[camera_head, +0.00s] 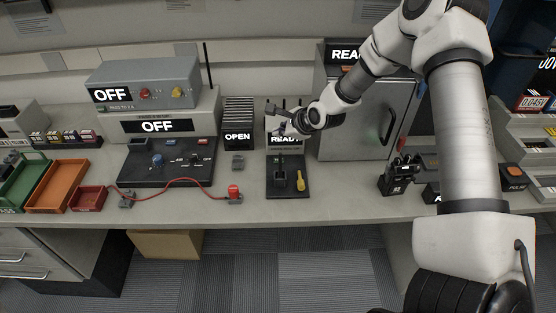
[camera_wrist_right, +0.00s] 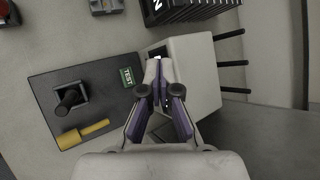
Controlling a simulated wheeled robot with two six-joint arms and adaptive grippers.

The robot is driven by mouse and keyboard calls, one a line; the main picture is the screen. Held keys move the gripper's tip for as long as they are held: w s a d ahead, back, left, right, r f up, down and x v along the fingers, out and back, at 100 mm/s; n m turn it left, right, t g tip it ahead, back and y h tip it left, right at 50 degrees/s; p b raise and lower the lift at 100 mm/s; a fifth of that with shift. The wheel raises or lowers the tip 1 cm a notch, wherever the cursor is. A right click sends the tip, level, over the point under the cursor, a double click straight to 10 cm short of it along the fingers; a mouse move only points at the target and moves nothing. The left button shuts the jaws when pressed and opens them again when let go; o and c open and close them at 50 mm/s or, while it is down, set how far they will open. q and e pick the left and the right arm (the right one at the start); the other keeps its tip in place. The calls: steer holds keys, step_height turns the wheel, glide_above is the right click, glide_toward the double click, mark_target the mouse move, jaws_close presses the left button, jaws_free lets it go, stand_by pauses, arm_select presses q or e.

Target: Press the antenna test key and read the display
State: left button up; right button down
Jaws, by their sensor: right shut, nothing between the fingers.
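The antenna tester has a black base (camera_head: 286,187) and a light box at its back with a display (camera_head: 284,140). The display shows READY, partly covered by my right gripper. The green TEST key (camera_wrist_right: 127,77) lies on the base close to the box. A black stubby part stands in a socket (camera_wrist_right: 69,99) on the base, and a yellow-handled tool (camera_wrist_right: 84,134) lies beside it. My right gripper (camera_wrist_right: 156,72) is shut and empty. It hangs over the light box, to the right of the TEST key in the wrist view and apart from it. My left gripper is not in view.
A grey bench unit (camera_head: 150,73) showing OFF stands left, with a red cable (camera_head: 165,185) in front. A rack (camera_head: 238,112) marked OPEN stands beside the tester. A grey cabinet (camera_head: 362,115) and black radios (camera_head: 398,177) are right. Bare bench (camera_head: 335,200) lies right of the tester.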

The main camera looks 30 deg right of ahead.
step_height(320, 180, down, 8)
steer(key=b, duration=0.4)
steer(key=shift+r, duration=0.2)
steer(key=shift+w+f+b, duration=0.15)
steer(key=shift+f+b, duration=0.35)
steer(key=shift+b, duration=0.25)
steer(key=shift+r, duration=0.15)
steer(key=shift+f+b, duration=0.4)
steer(key=shift+b, duration=0.2)
steer(key=shift+f+b, duration=0.4)
steer(key=shift+b, duration=0.1)
stand_by(0.6)
stand_by(0.3)
steer(key=shift+r+p, duration=0.35)
steer(key=shift+r, duration=0.45)
